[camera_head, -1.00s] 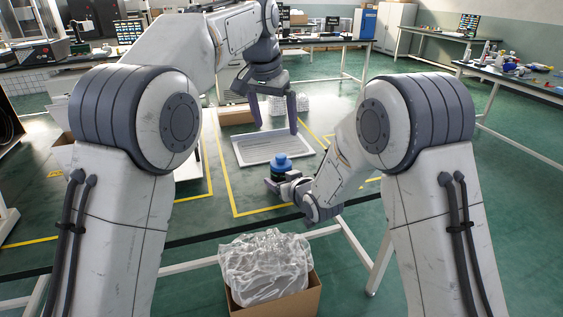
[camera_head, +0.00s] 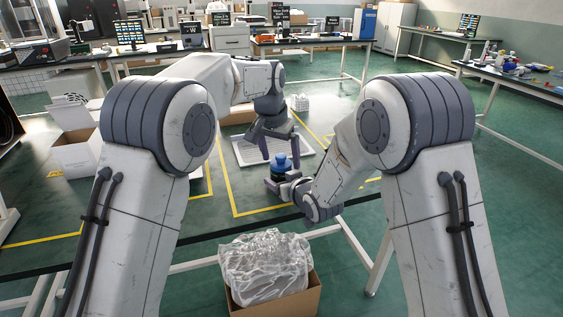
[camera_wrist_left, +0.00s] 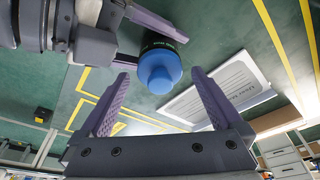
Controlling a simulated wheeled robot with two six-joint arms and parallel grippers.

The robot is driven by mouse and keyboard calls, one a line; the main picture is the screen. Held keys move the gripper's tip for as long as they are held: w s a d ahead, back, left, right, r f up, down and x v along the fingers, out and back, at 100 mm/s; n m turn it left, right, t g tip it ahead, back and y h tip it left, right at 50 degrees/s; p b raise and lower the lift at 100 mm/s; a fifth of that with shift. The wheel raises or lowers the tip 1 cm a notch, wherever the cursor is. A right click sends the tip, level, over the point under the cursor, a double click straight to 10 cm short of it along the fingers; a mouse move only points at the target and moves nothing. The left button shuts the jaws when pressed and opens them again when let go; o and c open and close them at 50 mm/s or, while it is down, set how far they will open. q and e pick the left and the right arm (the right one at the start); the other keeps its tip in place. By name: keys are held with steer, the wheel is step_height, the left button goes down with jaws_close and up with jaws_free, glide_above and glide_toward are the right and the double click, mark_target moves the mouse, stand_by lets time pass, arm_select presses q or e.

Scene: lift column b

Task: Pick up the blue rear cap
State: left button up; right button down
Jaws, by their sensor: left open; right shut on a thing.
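The blue rear cap (camera_head: 281,162) sits on top of a dark cylindrical body (camera_head: 280,174). My right gripper (camera_head: 284,186) is shut on the dark body and holds it upright near the table's front edge. My left gripper (camera_head: 281,155) is open and empty, its fingers pointing down just around or behind the cap. In the left wrist view the cap (camera_wrist_left: 158,72) shows between and beyond the open fingers of my left gripper (camera_wrist_left: 160,88). A clear gap shows on both sides, and I cannot tell the exact depth. My right gripper's finger (camera_wrist_left: 155,22) lies along the dark body there.
A white tray with a printed sheet (camera_head: 243,154) lies behind the cap on the green table marked with yellow lines. An open cardboard box (camera_head: 252,294) with clear plastic wrap stands in front of the table. A white box (camera_head: 76,152) is at the left.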

mark_target(280, 156)
arm_select(q)
steer(key=c, duration=1.2)
arm_select(e)
steer(key=shift+r, duration=0.1)
arm_select(q)
steer(key=shift+c, duration=0.2)
steer(key=shift+r, duration=0.15)
step_height(280, 156, up, 10)
arm_select(e)
jaws_free()
